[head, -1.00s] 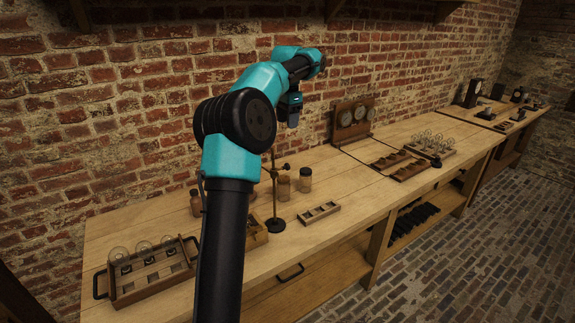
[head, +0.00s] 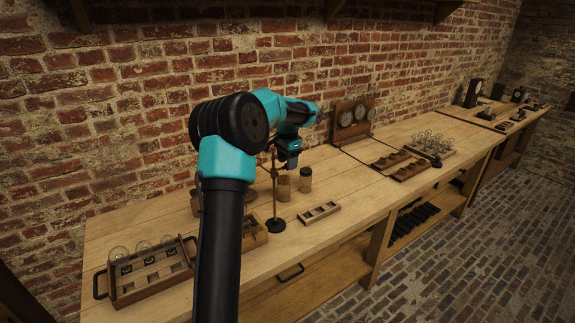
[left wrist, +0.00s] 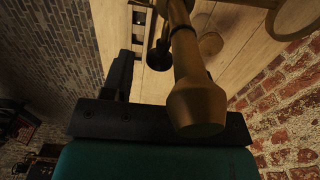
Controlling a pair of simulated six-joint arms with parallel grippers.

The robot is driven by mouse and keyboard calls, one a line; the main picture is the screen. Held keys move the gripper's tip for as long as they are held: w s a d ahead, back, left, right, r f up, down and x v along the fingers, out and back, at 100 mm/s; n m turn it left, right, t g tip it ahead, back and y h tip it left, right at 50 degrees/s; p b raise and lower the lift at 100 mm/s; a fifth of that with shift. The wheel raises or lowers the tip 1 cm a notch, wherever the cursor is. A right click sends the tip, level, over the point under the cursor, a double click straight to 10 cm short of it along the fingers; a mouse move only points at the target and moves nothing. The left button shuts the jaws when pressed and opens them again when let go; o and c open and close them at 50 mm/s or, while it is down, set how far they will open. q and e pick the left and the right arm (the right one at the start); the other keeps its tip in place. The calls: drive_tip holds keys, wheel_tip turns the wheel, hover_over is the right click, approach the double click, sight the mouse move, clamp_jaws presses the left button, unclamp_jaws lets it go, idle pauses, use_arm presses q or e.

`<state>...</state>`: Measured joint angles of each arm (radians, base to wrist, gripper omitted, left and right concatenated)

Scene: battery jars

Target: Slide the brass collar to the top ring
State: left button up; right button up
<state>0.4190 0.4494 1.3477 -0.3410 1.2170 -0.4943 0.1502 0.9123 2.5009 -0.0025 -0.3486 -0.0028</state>
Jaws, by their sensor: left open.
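The brass stand's thin rod (head: 275,185) rises from a round dark base (head: 275,225) on the bench in the head view. My left gripper (head: 291,163) is open, pointing down beside the upper rod. In the left wrist view a large brass piece with a thick flared end (left wrist: 195,105) fills the space close to the gripper; I cannot tell whether it is the collar's knob or another part of the stand. One dark finger (left wrist: 118,75) shows left of it. The collar's height and the top ring cannot be made out. My right gripper is not in view.
Two small jars (head: 305,180) stand beside the rod. A small compartment tray (head: 319,212) lies to its right. A wooden carrier with glass jars (head: 150,270) stands at the left front. Gauges on a wooden panel (head: 353,118) stand farther back. A brick wall lies behind the bench.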

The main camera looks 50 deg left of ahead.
use_arm(q)
drive_tip(key=shift+f, duration=0.85)
drive_tip(key=shift+c, duration=0.2)
clamp_jaws()
drive_tip(key=shift+r, duration=0.1)
